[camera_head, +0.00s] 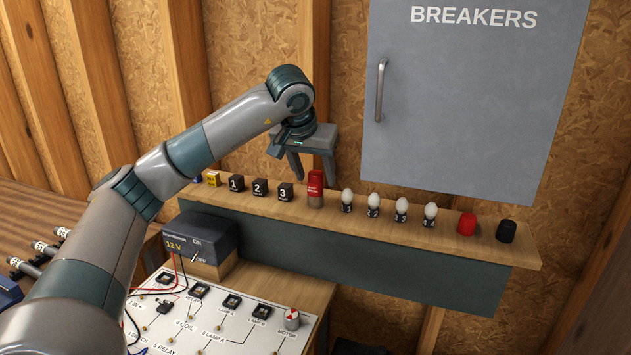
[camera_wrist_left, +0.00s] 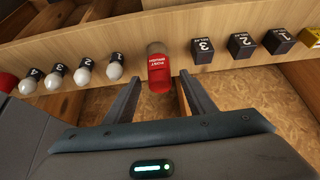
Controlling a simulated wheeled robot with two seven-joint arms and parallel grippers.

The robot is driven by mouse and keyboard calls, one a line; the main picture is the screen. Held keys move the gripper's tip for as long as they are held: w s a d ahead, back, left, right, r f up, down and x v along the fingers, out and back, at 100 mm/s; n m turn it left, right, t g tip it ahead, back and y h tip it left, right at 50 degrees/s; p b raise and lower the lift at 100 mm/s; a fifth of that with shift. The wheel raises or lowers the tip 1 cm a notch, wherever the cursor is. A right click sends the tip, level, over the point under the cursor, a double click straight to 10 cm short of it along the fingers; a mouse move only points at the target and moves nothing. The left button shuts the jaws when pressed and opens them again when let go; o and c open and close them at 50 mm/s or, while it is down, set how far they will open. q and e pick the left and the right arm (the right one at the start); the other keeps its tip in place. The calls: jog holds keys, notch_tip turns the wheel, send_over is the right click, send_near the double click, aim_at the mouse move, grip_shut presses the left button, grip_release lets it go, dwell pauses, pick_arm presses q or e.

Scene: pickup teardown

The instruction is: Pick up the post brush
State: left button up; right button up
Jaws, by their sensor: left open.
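The post brush (camera_head: 315,187) is a red cylinder with a lighter base, standing upright on the wooden shelf (camera_head: 470,243) between the black block marked 3 and the white bulbs. It also shows in the left wrist view (camera_wrist_left: 159,72), its printed label facing the camera. My left gripper (camera_head: 308,176) is open just above and beside the brush. In the left wrist view, the two fingers (camera_wrist_left: 158,98) point toward the brush, one on each side of its line, with nothing between their pads that I can make out as held. My right gripper is in neither view.
Black blocks marked 1, 2 and 3 (camera_head: 285,191) stand left of the brush, and several white bulbs (camera_head: 374,201) stand right of it. A red cap (camera_head: 467,224) and a black cap (camera_head: 507,231) follow. The grey breaker cabinet (camera_head: 465,110) hangs above. A wired board (camera_head: 215,320) lies below.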

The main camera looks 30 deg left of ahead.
pick_arm(q)
jog(key=shift+x, duration=0.8)
jog(key=shift+c, duration=0.3)
jog(key=c, duration=1.1)
jog(key=shift+r, duration=0.2)
jog(key=shift+c, duration=0.2)
jog(key=shift+r, duration=0.6)
notch_tip(320, 180, up, 7)
jog(key=shift+r+b, duration=0.1)
jog(key=shift+b, duration=1.1)
jog(key=shift+r, duration=0.65)
